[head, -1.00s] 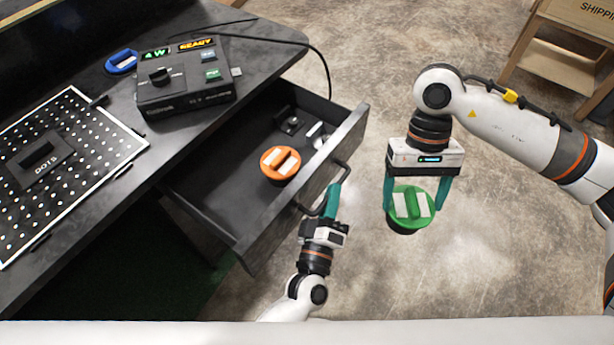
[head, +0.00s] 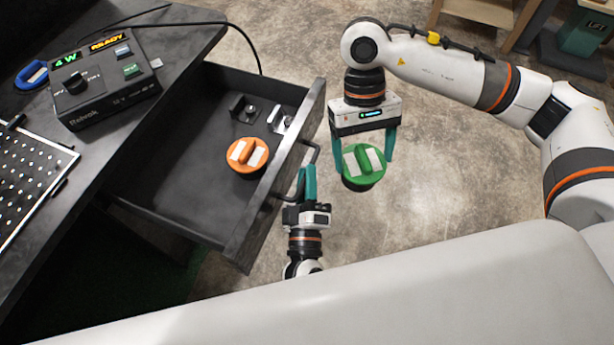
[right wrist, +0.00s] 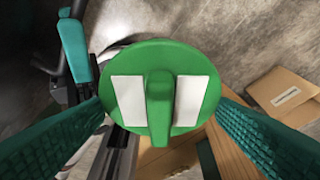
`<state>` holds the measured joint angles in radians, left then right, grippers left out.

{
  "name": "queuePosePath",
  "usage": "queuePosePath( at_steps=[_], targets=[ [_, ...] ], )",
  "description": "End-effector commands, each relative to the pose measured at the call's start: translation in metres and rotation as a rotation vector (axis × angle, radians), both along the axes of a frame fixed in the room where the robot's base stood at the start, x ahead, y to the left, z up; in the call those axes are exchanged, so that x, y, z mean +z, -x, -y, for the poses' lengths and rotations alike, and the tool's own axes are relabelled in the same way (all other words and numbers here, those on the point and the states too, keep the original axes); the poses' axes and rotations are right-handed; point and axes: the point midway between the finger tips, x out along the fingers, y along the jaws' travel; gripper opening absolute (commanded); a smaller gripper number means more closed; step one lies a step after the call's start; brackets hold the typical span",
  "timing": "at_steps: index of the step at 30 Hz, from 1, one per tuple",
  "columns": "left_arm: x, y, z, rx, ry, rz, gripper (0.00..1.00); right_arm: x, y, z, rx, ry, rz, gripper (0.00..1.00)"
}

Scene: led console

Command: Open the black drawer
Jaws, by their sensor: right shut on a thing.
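The black drawer (head: 185,208) stands pulled well out from under the dark desk. Its inside shows from above. My left gripper (head: 308,183) is at the handle (head: 312,153) on the drawer front. Its teal fingers are close together beside the bar, and I cannot tell whether they are clamped on it. In the right wrist view a teal finger (right wrist: 75,48) of it shows at upper left. My right gripper (head: 364,153) is shut on a green round knobbed piece (head: 363,167), held in the air right of the drawer. The green piece (right wrist: 158,100) fills the middle of the right wrist view.
An orange round knobbed piece (head: 247,155) and a few small black and metal parts (head: 242,108) lie in the drawer. A black console (head: 103,88) with lit displays, a blue piece (head: 32,75) and a perforated board (head: 28,175) are on the desk.

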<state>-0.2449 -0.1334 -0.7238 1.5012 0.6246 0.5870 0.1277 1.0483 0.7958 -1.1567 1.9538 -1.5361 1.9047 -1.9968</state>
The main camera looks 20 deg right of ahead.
Motion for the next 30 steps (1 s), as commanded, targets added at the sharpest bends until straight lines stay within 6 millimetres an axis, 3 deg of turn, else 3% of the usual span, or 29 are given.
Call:
queuePosePath(
  at_steps=[10,14,24,30],
  targets=[
    [0.000,0.001,0.000,-0.001,0.000,0.000,0.32,0.000,0.000,0.000,0.000,0.000,0.000,0.59],
    [-0.003,0.010,-0.002,-0.003,-0.001,-0.003,0.32,0.001,0.000,0.000,0.000,0.000,0.000,0.59],
    [-0.017,0.075,-0.021,-0.003,-0.002,-0.004,0.32,0.002,0.000,0.000,0.000,0.000,0.000,0.59],
    [-0.024,0.104,-0.030,-0.003,-0.002,-0.002,0.32,0.002,0.000,0.000,0.000,0.000,0.000,0.59]
  ],
)
